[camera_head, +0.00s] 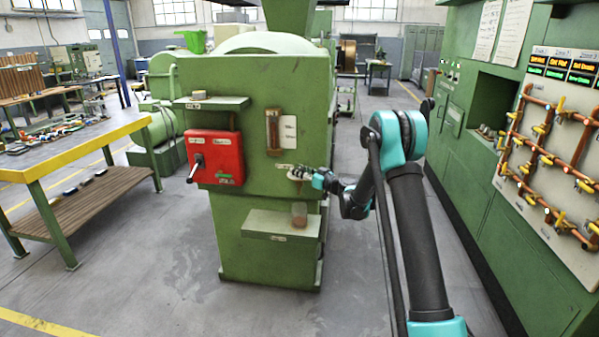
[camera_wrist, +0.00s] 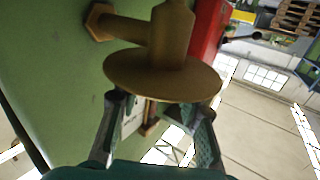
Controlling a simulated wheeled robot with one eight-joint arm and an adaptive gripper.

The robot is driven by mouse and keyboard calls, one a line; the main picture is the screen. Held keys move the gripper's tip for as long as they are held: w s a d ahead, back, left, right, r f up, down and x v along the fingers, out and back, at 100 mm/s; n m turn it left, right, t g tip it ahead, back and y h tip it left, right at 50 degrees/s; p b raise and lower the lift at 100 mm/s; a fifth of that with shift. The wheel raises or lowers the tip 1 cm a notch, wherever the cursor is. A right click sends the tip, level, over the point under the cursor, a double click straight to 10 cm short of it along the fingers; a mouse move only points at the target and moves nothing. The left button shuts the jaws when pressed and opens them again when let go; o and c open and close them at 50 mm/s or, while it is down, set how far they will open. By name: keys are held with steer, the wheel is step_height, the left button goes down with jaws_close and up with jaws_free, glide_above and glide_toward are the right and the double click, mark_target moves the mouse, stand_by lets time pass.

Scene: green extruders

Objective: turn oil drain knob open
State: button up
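The oil drain knob (camera_wrist: 165,75) looks like a brass round disc on a stem, joined to a brass pipe that comes out of the green machine wall. It fills the upper middle of the wrist view. My gripper (camera_wrist: 152,112) is open, its two fingers apart below the disc; the fingertips are close to the rim, and whether they touch it I cannot tell. In the head view my gripper (camera_head: 304,174) is at the front of the green machine (camera_head: 262,200), right of the red box. The knob is too small and covered there to make out.
A red switch box (camera_head: 215,157) with a lever is left of my gripper. A green ledge (camera_head: 270,224) with a small brown block (camera_head: 299,213) juts out below. A sight gauge (camera_head: 273,132) is above. A green panel with orange pipes (camera_head: 550,150) stands right.

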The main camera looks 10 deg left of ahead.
steer(key=c, duration=0.5)
steer(key=shift+m+t+h, duration=0.3)
steer(key=shift+t, duration=0.1)
steer(key=m+t+h, duration=0.2)
steer(key=shift+s+a+m+t+h, duration=0.1)
steer(key=shift+a+m+t+h, duration=0.05)
steer(key=shift+m+t+h, duration=0.15)
steer(key=m+t+h, duration=0.1)
steer(key=m+h, duration=0.1)
steer(key=h, duration=0.2)
steer(key=m+t+h, duration=0.2)
steer(key=m+h, duration=0.1)
steer(key=h, duration=0.1)
steer(key=shift+m+t, duration=0.3)
steer(key=m+h, duration=0.1)
steer(key=h, duration=0.1)
steer(key=m+h, duration=0.2)
steer(key=h, duration=0.1)
steer(key=shift+m+h, duration=0.3)
steer(key=m+g+h, duration=0.1)
steer(key=m+h, duration=0.1)
steer(key=h, duration=0.2)
steer(key=m+g+h, duration=0.1)
steer(key=m+h, duration=0.2)
steer(key=h, duration=0.1)
steer(key=shift+g, duration=0.4)
steer(key=shift+m+h, duration=0.3)
steer(key=shift+m, duration=0.1)
